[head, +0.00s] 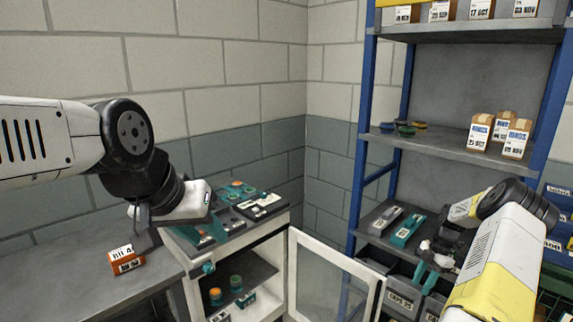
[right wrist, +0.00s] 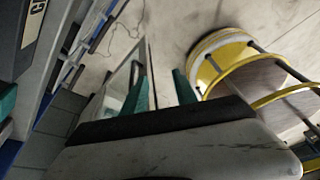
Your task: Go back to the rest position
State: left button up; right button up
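My left gripper (head: 208,236) hangs in front of the cabinet top, its teal fingers pointing down and overlapping the teal items behind, so its opening is unclear. My right gripper (head: 428,272) is in front of the shelf rack's lower levels, pointing down. In the right wrist view its two teal fingers (right wrist: 161,90) stand apart with nothing held between them.
A white cabinet (head: 193,292) with its glass door (head: 330,277) swung open stands in the middle. A grey table (head: 75,275) with an orange box (head: 126,260) is at left. A blue-framed rack (head: 362,100) is at right. A yellow-railed round stand (right wrist: 222,42) shows in the wrist view.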

jog(key=a+r+m+t+h, duration=0.15)
jog(key=a+r, duration=0.25)
jog(key=r, duration=0.4)
jog(key=a+r+m, duration=0.2)
jog(key=a+r, duration=0.2)
jog(key=r, duration=0.3)
jog(key=a+r+m+h, duration=0.15)
jog(key=a+r, duration=0.25)
jog(key=r, duration=0.4)
jog(key=s+a+r+m+t, duration=0.1)
jog(key=s+a+r+m, duration=0.25)
jog(key=a+r, duration=0.2)
jog(key=s+a+r+m+t, duration=0.1)
jog(key=s+a+r+m, duration=0.1)
jog(key=s+a+r, duration=0.35)
jog(key=s+a+r+m+t+y, duration=0.1)
jog(key=s+a+m, duration=0.3)
jog(key=s, duration=0.5)
jog(key=s+a+r+m+t+y, duration=0.1)
jog(key=s+a+r+m+t, duration=0.2)
jog(key=s, duration=0.6)
jog(key=shift+a+r+m, duration=0.65)
jog(key=shift+r+m, duration=0.2)
jog(key=shift+m, duration=0.2)
